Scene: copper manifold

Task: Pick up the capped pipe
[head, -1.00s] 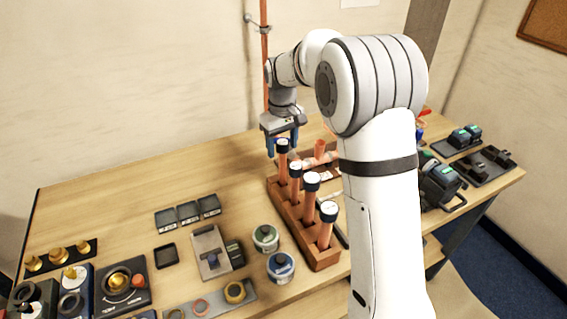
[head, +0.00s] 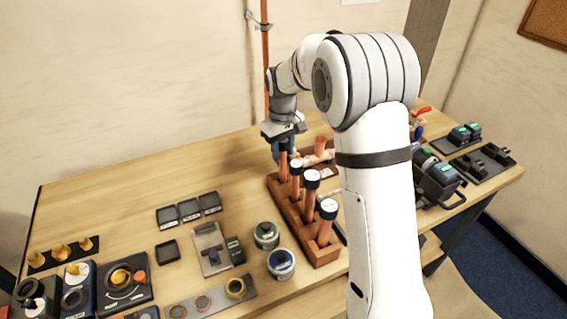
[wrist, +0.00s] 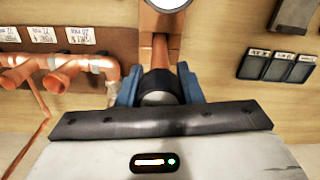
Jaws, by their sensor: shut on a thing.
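The capped pipe (head: 283,165) is a copper tube with a dark cap, upright at the far end of a wooden rack (head: 318,250). My gripper (head: 282,150) is above that end of the rack, pointing down. In the wrist view its blue fingers (wrist: 160,88) stand on both sides of the dark cap (wrist: 158,90) and are shut on it. The pipe's lower end seems to be still in the rack; the gripper hides the cap's top in the head view.
Several other capped pipes (head: 325,225) stand in the same rack, nearer the camera. Copper fittings (wrist: 65,75) lie close beside the gripper. Small black trays (head: 189,210) and two tins (head: 280,264) are to the left of the rack. The table's back left is clear.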

